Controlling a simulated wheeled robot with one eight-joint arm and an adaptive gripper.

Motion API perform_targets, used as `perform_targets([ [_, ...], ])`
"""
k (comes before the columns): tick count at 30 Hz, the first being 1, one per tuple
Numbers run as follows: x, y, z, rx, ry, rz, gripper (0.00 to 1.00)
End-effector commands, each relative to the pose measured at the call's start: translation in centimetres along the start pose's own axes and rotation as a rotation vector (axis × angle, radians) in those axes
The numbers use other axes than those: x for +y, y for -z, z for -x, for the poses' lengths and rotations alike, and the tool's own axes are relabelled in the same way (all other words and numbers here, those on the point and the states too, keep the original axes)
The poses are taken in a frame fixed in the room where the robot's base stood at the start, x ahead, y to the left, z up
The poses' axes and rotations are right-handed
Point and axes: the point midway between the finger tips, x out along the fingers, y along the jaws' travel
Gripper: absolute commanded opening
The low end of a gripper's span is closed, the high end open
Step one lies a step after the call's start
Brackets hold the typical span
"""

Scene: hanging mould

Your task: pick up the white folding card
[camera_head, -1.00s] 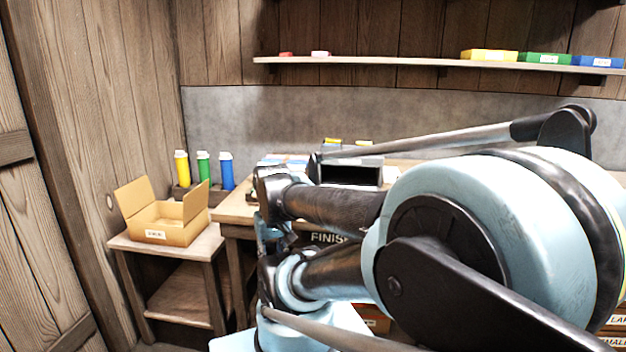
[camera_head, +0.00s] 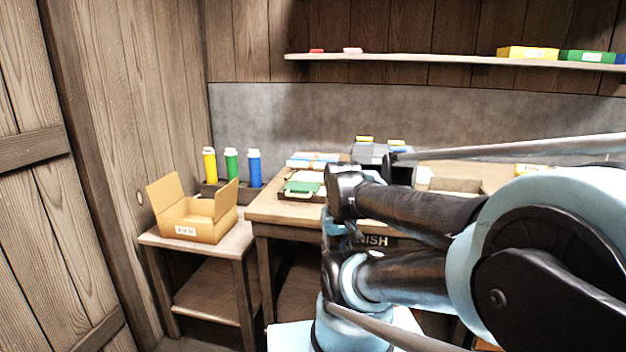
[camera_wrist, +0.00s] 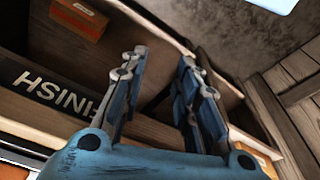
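I cannot pick out the white folding card for sure. In the head view a white flat thing (camera_head: 306,176) lies on the workbench (camera_head: 270,207), behind a green item with a pale handle (camera_head: 301,189). Another small pale thing (camera_head: 424,174) shows right of the dark box; I cannot tell what it is. In the wrist view my gripper (camera_wrist: 162,65) is open, its two blue fingers apart with nothing between them. It points at wooden furniture with a dark FINISH sign (camera_wrist: 50,92). In the head view my arm hides part of the workbench.
An open cardboard box (camera_head: 190,219) stands on a low side table (camera_head: 222,250) at left. Yellow, green and blue bottles (camera_head: 231,164) stand behind it. A dark grey box (camera_head: 369,152) sits on the workbench. A wall shelf (camera_head: 430,59) holds small coloured boxes.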

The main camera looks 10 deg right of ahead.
Motion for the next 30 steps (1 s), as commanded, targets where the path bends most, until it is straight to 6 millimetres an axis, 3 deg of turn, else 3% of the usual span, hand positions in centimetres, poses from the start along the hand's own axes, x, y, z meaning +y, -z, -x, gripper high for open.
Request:
perform_targets([
  [10, 0.0, 0.0, 0.0, 0.0, 0.0, 0.0, 0.28],
  [14, 0.0, -0.1, 1.4, 0.009, 0.0, -0.007, 0.28],
  [20, 0.3, 4.0, 5.5, -0.013, -0.002, -0.05, 0.28],
  [30, 1.1, 13.5, 13.1, -0.061, -0.006, -0.15, 0.28],
])
